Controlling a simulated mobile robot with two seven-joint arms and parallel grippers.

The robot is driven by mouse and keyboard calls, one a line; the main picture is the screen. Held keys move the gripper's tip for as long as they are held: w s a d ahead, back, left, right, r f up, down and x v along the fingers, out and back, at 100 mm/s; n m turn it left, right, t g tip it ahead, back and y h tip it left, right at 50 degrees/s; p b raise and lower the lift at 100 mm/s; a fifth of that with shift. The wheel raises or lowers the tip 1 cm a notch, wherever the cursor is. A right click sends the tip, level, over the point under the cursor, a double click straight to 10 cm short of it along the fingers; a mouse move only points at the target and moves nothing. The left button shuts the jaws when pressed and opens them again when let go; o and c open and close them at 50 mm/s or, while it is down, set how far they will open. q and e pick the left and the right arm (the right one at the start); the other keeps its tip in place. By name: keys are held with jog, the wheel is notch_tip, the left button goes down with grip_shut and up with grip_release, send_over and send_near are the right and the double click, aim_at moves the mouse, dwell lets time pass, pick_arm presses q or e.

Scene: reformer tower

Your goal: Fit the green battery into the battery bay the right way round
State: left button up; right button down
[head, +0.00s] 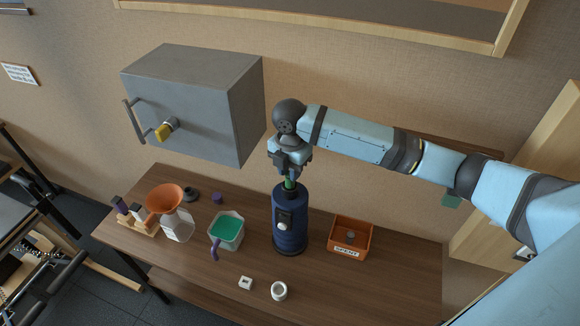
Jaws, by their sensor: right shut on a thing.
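The green battery (290,183) is upright in my right gripper (290,172), which is shut on it. Only a small part of the battery shows below the fingers. It is right at the top of a dark blue cylinder (290,228) that stands on the table. The cylinder has a black panel with a white knob on its front. I cannot tell whether the battery's lower end is inside the cylinder's top opening or just above it. The battery's end markings are too small to read. My left gripper is not in view.
An orange bin (363,247) labelled SPENT stands right of the cylinder. A jug with green contents (228,230) and an orange funnel (165,198) stand left. A white ring (279,290) and a small white block (245,283) lie in front. A grey cabinet (190,100) hangs behind.

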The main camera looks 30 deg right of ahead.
jog(key=shift+f, duration=1.3)
jog(key=c, duration=0.8)
grip_release()
jog(key=shift+c, duration=0.2)
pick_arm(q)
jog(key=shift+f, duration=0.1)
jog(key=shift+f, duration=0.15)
pick_arm(e)
jog(key=shift+r, duration=0.1)
